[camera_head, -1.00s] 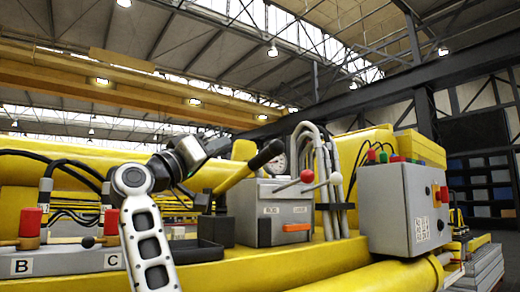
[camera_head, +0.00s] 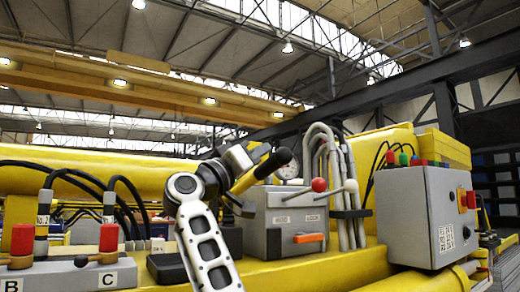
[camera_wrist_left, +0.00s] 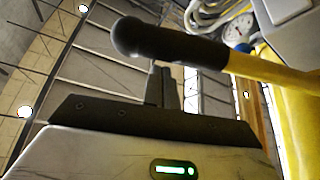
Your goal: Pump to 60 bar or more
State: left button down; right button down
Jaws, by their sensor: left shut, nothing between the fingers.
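The pump lever (camera_head: 266,167), a yellow bar with a black grip, slants up to the right beside the grey pump box (camera_head: 296,203). Its grip (camera_wrist_left: 168,44) crosses the top of the left wrist view. A round white gauge (camera_head: 288,167) stands behind the lever, partly hidden; it also shows in the wrist view (camera_wrist_left: 239,28), and its reading is too small to tell. My left gripper (camera_wrist_left: 166,86) is shut and empty, its fingertips close to the underside of the grip; I cannot tell whether they touch. The right gripper is out of view.
A red-knobbed lever (camera_head: 318,185) and a white-knobbed lever (camera_head: 351,186) stand on the pump box. A grey control box (camera_head: 425,215) is at right. Red-handled valves marked B and C (camera_head: 108,238) are at left. Grey hoses (camera_head: 337,170) rise behind the pump box.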

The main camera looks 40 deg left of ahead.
pick_arm(q)
jog(key=shift+d+f, duration=0.1)
jog(key=shift+f, duration=0.25)
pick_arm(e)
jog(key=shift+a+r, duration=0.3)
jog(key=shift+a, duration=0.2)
